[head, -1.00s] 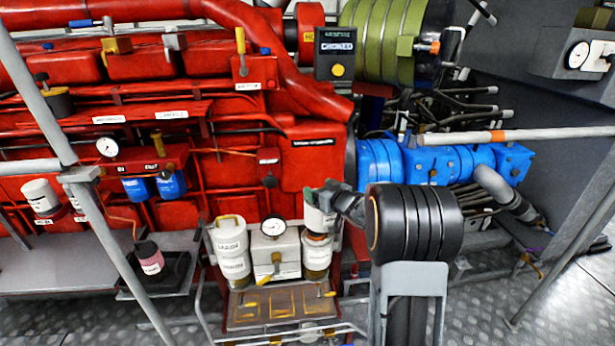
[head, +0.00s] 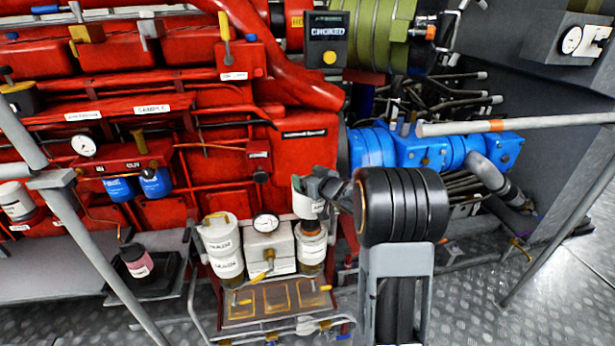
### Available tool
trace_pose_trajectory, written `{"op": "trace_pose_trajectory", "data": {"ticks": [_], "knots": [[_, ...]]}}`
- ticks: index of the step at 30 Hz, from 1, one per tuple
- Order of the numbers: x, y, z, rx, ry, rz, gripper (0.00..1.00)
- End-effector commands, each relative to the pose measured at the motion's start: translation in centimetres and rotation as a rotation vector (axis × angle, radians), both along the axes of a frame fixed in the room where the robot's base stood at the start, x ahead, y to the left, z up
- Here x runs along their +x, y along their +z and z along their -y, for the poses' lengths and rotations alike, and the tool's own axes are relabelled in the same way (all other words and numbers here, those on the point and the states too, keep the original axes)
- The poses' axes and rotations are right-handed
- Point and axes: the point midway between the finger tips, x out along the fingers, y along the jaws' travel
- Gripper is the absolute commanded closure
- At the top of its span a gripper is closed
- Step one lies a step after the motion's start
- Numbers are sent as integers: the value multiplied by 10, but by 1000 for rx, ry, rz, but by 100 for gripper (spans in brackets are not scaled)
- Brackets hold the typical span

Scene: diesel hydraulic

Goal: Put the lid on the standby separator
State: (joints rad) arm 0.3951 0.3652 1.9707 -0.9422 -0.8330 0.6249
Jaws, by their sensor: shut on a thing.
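My gripper (head: 322,185) is shut on a white, cup-shaped lid (head: 306,206), at the end of my dark arm. The lid appears just above the right-hand separator (head: 312,252), a white canister with a label and a darker lower part. I cannot tell whether the lid touches it; its top edge is partly covered. The left-hand separator (head: 223,258) has a white top with a yellow handle. The labels are too small to read, so I cannot tell by text which is the standby one.
A white box with a gauge (head: 267,240) stands between the canisters. A tray with yellow-edged panels (head: 270,300) lies in front. The red engine (head: 220,150) rises behind, with blue pump parts (head: 420,150) to the right. Grey rails (head: 95,240) cross the left side.

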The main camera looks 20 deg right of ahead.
Motion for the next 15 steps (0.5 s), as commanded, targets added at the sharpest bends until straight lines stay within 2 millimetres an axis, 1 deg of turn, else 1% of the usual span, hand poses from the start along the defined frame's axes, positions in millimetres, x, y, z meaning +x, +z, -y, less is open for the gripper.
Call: {"op": "trace_pose_trajectory", "data": {"ticks": [8,15], "knots": [[0,-10,2,0,-4,1,58],[0,-26,2,1,-4,1,58]]}}
